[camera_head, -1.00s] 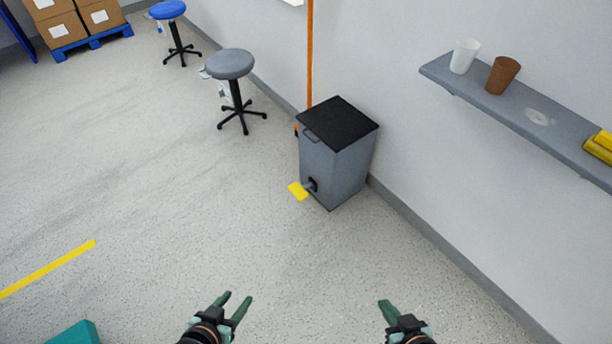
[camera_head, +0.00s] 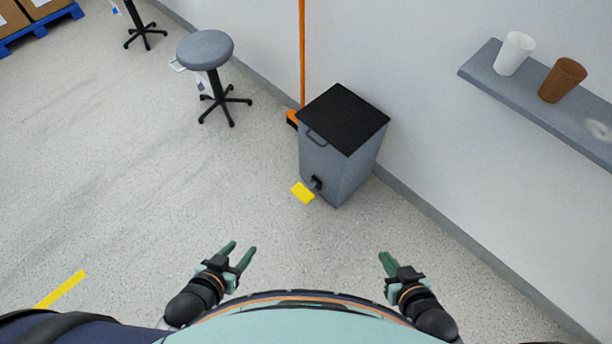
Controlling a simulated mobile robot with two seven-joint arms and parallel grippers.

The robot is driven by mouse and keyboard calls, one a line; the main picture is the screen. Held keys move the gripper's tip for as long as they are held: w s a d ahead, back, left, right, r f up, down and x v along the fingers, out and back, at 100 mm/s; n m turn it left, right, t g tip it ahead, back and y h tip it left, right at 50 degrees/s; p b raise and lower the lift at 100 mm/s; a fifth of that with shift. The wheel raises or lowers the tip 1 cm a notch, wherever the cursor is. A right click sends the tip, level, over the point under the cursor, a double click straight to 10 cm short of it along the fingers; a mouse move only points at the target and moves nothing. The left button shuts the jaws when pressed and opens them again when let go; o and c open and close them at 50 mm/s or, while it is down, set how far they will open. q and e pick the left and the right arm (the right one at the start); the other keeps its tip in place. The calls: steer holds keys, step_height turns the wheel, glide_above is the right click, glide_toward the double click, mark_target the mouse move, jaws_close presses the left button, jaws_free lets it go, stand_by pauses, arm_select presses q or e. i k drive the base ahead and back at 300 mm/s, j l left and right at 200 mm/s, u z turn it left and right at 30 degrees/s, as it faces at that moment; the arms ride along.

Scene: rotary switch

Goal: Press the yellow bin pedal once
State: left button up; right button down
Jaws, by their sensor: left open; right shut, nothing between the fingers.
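The yellow bin pedal (camera_head: 302,193) sticks out low at the front of a grey bin (camera_head: 335,165), near the floor. The bin has a flat black lid (camera_head: 343,117), which is shut. My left gripper (camera_head: 239,256) is open and empty, below and left of the pedal in the picture. My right gripper (camera_head: 386,262) is shut and empty, below and right of the pedal. Both grippers are apart from the bin and the pedal.
The bin stands near the wall, with an orange pole (camera_head: 302,60) behind it. A grey stool (camera_head: 206,50) stands to the left. A wall shelf (camera_head: 540,105) with a white cup (camera_head: 514,53) and a brown cup (camera_head: 562,79) is at right. The floor before the bin is clear.

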mark_target(303, 194)
steer(key=i+j+z, duration=0.25)
steer(key=i+j, duration=0.4)
steer(key=j, duration=0.15)
